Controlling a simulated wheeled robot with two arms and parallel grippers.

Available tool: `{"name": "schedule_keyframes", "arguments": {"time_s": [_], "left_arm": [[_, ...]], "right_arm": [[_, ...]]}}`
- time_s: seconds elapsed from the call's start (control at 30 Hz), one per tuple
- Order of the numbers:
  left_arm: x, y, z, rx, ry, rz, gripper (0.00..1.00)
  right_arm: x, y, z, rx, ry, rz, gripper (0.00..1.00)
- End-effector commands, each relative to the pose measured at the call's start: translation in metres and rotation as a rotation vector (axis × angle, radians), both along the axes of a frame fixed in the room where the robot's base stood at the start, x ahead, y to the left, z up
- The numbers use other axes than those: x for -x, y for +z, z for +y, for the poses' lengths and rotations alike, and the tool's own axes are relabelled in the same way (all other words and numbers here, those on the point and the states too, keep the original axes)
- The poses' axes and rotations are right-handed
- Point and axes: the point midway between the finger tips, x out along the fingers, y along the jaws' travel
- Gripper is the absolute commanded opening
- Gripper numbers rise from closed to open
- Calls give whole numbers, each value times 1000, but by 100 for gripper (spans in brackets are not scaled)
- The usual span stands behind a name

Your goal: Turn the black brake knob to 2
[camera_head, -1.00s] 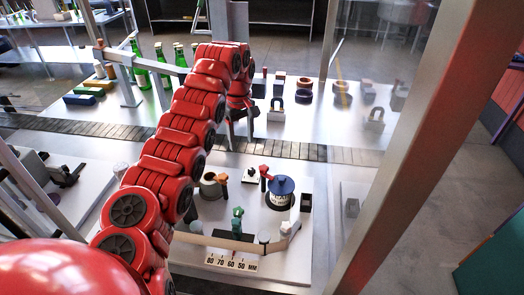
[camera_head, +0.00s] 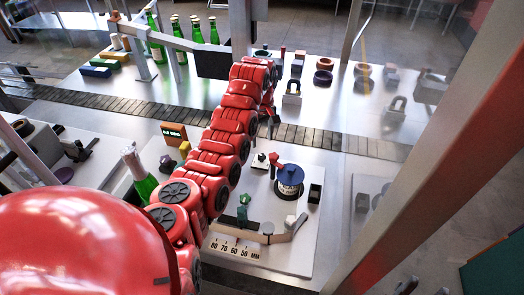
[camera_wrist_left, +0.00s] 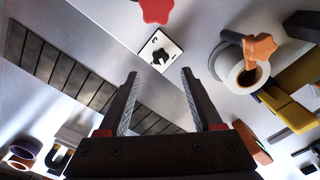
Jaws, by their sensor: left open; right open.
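The black brake knob (camera_head: 260,160) sits on a small white square plate on the light panel, left of the red star handle (camera_head: 275,158). In the left wrist view the black knob (camera_wrist_left: 160,53) lies on its plate just beyond the fingertips, roughly centred between them. The marks on the plate are too small to read. My left gripper (camera_wrist_left: 159,75) is open and empty, pointing at the knob and apart from it. In the head view my left gripper (camera_head: 272,122) is small and partly hidden by its own red arm. My right gripper does not show.
A blue-topped round unit (camera_head: 289,180) stands right of the knob. A green bottle (camera_head: 143,182) stands at left. A slatted conveyor (camera_head: 325,140) runs behind the panel.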

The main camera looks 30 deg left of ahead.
Motion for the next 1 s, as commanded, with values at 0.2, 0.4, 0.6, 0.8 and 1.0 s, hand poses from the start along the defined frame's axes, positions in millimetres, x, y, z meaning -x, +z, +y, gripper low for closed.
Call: {"name": "schedule_keyframes", "arguments": {"time_s": [0.2, 0.4, 0.6, 0.8, 1.0], "left_arm": [[3, -46, 0, 1, 0, 9, 66], [0, -67, 0, -2, 0, 1, 66], [1, -76, 0, 0, 0, 2, 66], [0, -77, 0, -1, 0, 0, 66], [0, -77, 0, -1, 0, 0, 37]], "right_arm": [[0, 23, 0, 0, 0, 0, 49], [0, 27, 0, 0, 0, 0, 49], [0, 28, 0, 0, 0, 0, 49], [0, 28, 0, 0, 0, 0, 49], [0, 28, 0, 0, 0, 0, 49]]}}
